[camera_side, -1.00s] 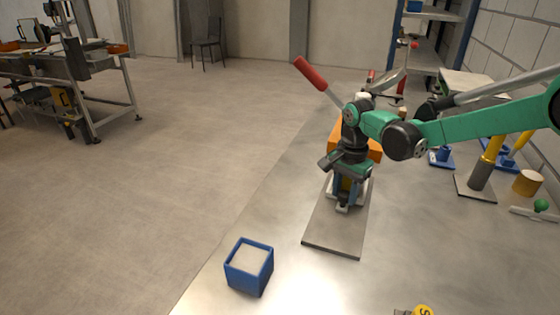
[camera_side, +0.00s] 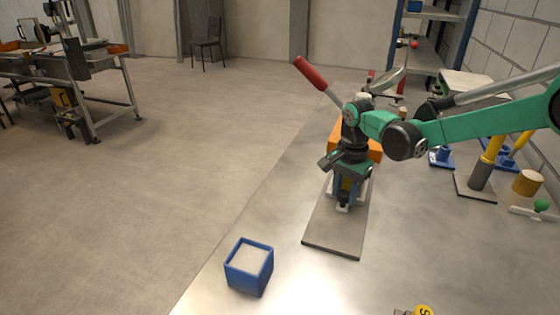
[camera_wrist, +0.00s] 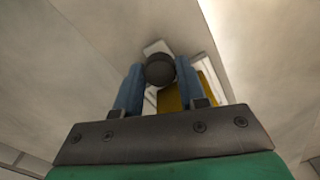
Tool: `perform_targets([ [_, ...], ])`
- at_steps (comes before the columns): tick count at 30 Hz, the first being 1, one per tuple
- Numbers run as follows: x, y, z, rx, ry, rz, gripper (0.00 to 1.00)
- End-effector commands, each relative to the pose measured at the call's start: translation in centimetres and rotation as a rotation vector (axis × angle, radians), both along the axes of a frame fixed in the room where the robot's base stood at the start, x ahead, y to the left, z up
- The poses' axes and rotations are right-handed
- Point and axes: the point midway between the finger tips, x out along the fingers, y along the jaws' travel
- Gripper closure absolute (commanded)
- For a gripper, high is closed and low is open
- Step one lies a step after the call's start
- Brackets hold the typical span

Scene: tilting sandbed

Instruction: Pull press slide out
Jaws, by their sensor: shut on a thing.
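The press has an orange body (camera_side: 374,148), mostly hidden behind my arm, and a red lever handle (camera_side: 310,73) that points up and left. It stands on a grey base plate (camera_side: 332,237). My gripper (camera_side: 344,196) points down at the front of the press, low over the plate. In the wrist view its blue fingers (camera_wrist: 159,82) are shut on a dark round knob (camera_wrist: 160,69). The pale press slide (camera_wrist: 156,47) shows partly beside the knob. The fingers and knob hide much of the slide, so how far out it stands cannot be told.
A blue box with pale filling (camera_side: 249,267) stands at the front left of the metal table. A yellow-handled tool on a stand (camera_side: 483,172), a wooden cylinder (camera_side: 528,182) and a green ball (camera_side: 541,205) are at the right. The front plate area is clear.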

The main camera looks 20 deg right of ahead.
Motion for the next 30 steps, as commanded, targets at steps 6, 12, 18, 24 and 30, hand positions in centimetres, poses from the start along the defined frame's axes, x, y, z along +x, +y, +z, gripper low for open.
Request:
perform_targets([
  [6,-0.1,-0.1,0.1,-0.003,0.004,0.000,1.00],
  [12,-1.9,2.0,0.1,-0.001,0.006,0.007,1.00],
  [18,-5.8,5.8,0.1,0.000,0.005,0.009,1.00],
  [24,-7.9,7.9,0.0,0.001,0.005,0.004,1.00],
  [30,-8.2,8.2,0.0,0.004,0.008,0.004,1.00],
])
